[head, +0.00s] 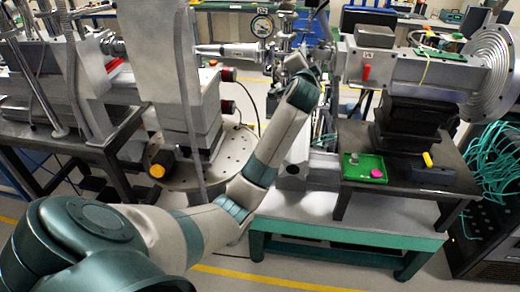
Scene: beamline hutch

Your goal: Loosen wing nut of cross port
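My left arm reaches up from the lower left to the metal cross with its ports (284,42) on the beam pipe. My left gripper (297,64) is at the lower part of this cross, small and mostly hidden by my own wrist. I cannot tell whether its fingers are open, shut or touching a port. The wing nut cannot be made out at this size. My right gripper is not in view.
A round gauge (262,26) stands just left of the cross. A red-handled grey chamber (408,68) is to the right. A green tray (350,172) with small parts lies on the dark table (439,181). A round perforated plate (226,170) stands left of my forearm.

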